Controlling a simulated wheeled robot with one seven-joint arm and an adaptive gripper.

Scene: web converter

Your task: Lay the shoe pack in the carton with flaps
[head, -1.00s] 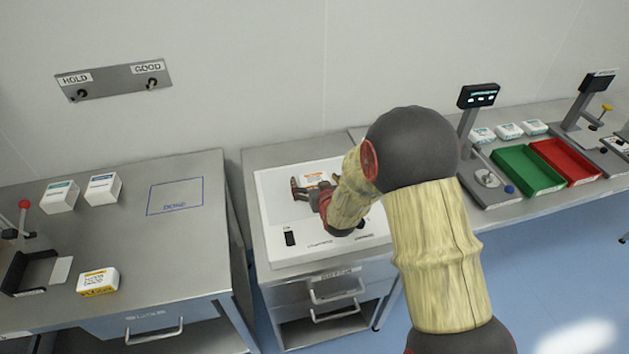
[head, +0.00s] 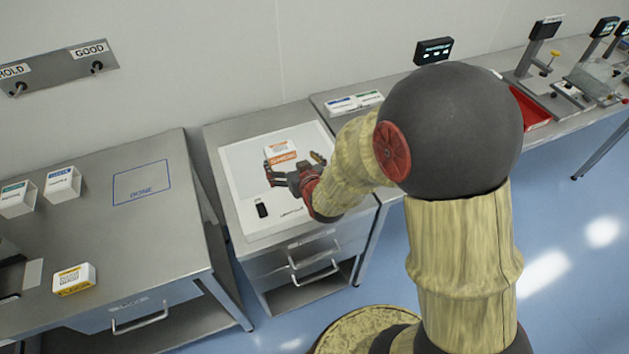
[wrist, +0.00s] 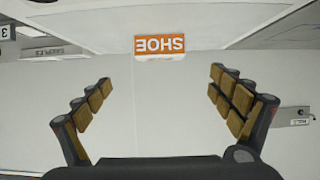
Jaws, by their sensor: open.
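The shoe pack (head: 281,148), white with an orange band, sits on the white panel of the middle bench. In the wrist view its orange SHOE label (wrist: 160,46) shows upside down, ahead of the fingers. My gripper (head: 294,166) is open at the pack's near side, with its fingers spread wide. In the wrist view the space between the fingers of my gripper (wrist: 160,92) is empty, and the label lies beyond their tips. I cannot make out a carton with flaps for certain in either view.
A small black item (head: 262,210) lies on the middle bench's white panel (head: 244,160). A display (head: 434,51) and red tray (head: 530,108) stand right.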

